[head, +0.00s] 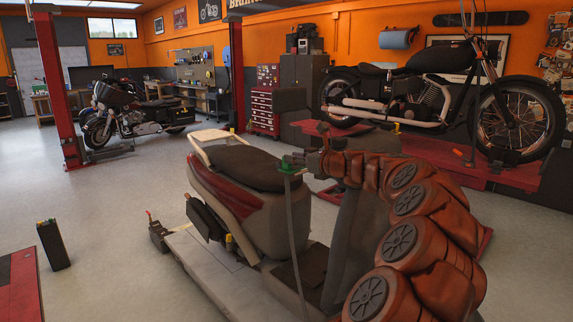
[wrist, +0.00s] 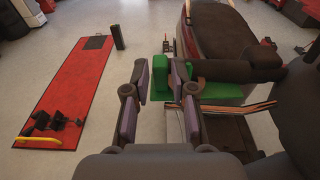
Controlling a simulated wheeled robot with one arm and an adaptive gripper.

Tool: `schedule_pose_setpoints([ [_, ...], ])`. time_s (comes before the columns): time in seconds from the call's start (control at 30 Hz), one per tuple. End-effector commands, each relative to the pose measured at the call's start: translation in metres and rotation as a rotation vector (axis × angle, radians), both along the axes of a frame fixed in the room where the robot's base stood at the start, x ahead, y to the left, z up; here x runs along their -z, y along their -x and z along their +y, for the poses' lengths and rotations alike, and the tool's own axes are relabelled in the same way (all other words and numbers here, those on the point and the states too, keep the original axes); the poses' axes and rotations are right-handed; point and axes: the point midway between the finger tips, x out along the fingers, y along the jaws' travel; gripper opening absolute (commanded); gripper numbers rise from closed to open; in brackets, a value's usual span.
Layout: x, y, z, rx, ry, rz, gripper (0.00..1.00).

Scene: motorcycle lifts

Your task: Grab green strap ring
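The green strap ring (head: 289,168) sits beside the scooter seat in the head view, with a grey strap (head: 294,225) hanging down from it. In the wrist view it appears as green blocks (wrist: 160,76) around the end of a dark cylindrical bar (wrist: 240,71). My gripper (wrist: 160,80) is open, with a purple-padded finger on each side of the upright green part. A gap shows on the left finger's side; I cannot tell whether the right finger touches it. In the head view my gripper (head: 300,160) is at the ring, its fingers partly hidden by my arm.
A scooter (head: 270,210) stands on a grey lift (head: 200,265) directly below. A large motorcycle (head: 440,95) stands on a red lift at right. Open floor lies at left.

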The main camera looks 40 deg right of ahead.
Motion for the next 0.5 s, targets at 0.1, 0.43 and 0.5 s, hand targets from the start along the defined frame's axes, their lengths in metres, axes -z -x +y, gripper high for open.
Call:
schedule_pose_setpoints([
  [0.1, 0.004, -0.016, 0.001, -0.003, -0.002, 0.002, 0.25],
  [0.43, 0.008, -0.036, -0.002, 0.005, 0.003, 0.0, 0.25],
  [0.5, 0.008, -0.036, -0.002, 0.005, 0.003, 0.0, 0.25],
])
